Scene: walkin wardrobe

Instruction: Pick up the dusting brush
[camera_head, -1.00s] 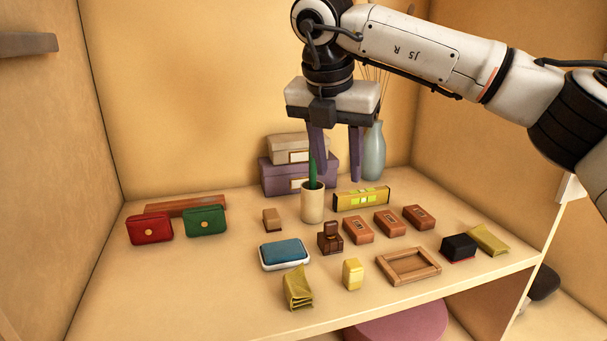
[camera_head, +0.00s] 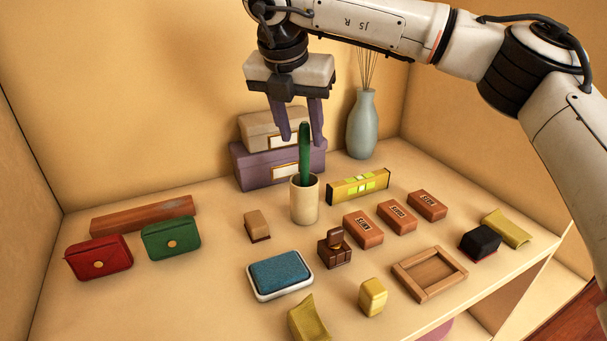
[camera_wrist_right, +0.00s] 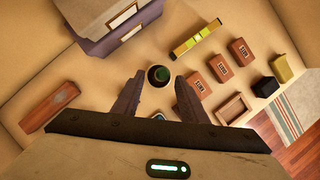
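A green upright handle (camera_head: 305,155), which I take to be the dusting brush, stands in a cream cup (camera_head: 304,203); its lower end is hidden inside the cup. From above, the right wrist view shows the green end (camera_wrist_right: 159,74) inside the dark round cup mouth. My right gripper (camera_head: 302,141) points down with its purple fingers apart and empty, close to the handle's top. In the right wrist view the gripper (camera_wrist_right: 160,88) has the cup just beyond and between its fingertips. I cannot tell whether a finger touches the handle. My left gripper is not in view.
Two stacked boxes (camera_head: 280,165) stand behind the cup, with a blue vase (camera_head: 363,125) to their right. A yellow level (camera_head: 358,187) lies right of the cup. A small block (camera_head: 256,224), a dark brown stamp (camera_head: 334,248) and a blue pad (camera_head: 281,273) lie in front.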

